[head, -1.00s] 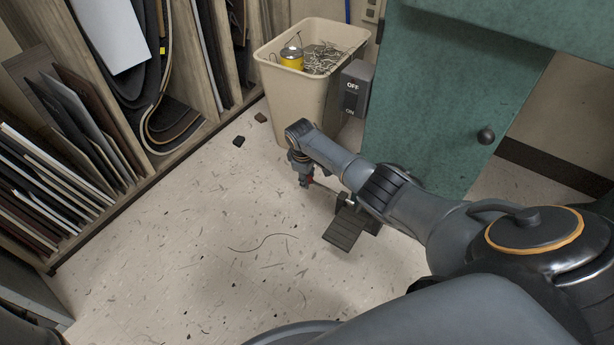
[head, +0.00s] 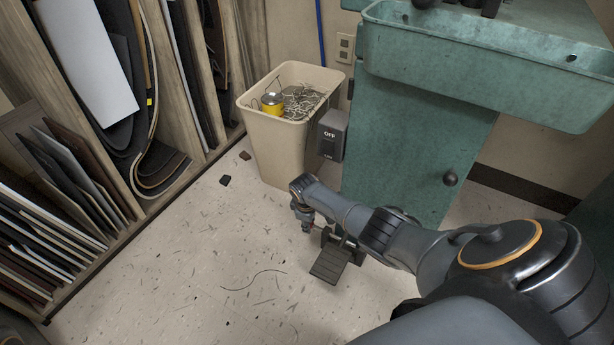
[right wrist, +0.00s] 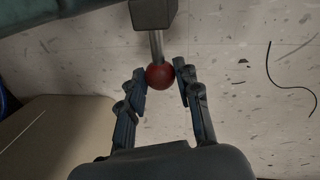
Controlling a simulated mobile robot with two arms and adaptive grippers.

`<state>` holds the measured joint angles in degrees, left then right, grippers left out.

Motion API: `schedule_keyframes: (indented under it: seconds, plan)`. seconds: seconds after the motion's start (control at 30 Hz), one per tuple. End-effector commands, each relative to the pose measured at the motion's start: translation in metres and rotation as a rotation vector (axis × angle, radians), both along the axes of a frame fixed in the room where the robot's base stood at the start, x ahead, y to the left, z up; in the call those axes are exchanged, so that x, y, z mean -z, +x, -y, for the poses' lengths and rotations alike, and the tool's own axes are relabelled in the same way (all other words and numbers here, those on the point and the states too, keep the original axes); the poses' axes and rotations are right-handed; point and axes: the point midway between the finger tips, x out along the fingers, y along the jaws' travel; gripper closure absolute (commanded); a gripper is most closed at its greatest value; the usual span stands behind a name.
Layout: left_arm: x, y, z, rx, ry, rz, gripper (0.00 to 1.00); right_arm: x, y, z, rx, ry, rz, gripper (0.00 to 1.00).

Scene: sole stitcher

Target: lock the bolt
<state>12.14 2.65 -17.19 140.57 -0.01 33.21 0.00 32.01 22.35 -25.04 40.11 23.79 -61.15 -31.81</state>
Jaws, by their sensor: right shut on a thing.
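The bolt is a metal rod (right wrist: 156,46) with a red ball knob (right wrist: 160,77) on its end, running into a dark block (right wrist: 152,13) in the right wrist view. My right gripper (right wrist: 160,80) has one finger on each side of the red knob and is shut on it. In the head view my right gripper (head: 306,226) is low over the floor, beside the left of a dark ribbed pedal (head: 329,265) at the cabinet's foot. My arm and gripper hide most of the bolt there. My left gripper is not in view.
A beige bin (head: 272,150) with scraps and a yellow can (head: 272,103) stands behind the gripper. An OFF/ON switch box (head: 331,135) and green cabinet (head: 410,150) are close to my arm. A sheet rack (head: 120,215) stands left. Littered floor (head: 190,270) lies open between.

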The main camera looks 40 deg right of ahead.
Motion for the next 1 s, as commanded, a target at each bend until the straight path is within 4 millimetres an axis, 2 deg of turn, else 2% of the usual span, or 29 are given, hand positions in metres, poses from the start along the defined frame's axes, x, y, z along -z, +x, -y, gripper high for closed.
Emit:
schedule_keyframes:
  seconds: [0.07, 0.1, 0.2, 0.67, 0.87, 1.0]
  plan:
    - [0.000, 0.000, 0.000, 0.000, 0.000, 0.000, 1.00, 0.003, -0.007, 0.001, 0.004, -0.001, -0.018, 1.00]
    - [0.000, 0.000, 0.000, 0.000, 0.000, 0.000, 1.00, 0.004, -0.007, 0.002, 0.004, -0.002, -0.019, 0.66]
    - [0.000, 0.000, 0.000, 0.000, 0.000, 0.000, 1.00, 0.003, -0.007, 0.001, 0.004, -0.001, -0.018, 0.45]
    - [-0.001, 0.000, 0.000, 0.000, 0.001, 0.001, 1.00, -0.004, -0.003, 0.000, 0.001, 0.000, -0.008, 0.45]
    - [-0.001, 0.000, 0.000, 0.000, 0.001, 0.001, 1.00, -0.023, -0.005, -0.003, 0.000, -0.001, -0.007, 0.45]
    - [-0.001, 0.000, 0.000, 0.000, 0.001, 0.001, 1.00, -0.042, -0.007, -0.006, 0.001, 0.000, -0.006, 0.45]
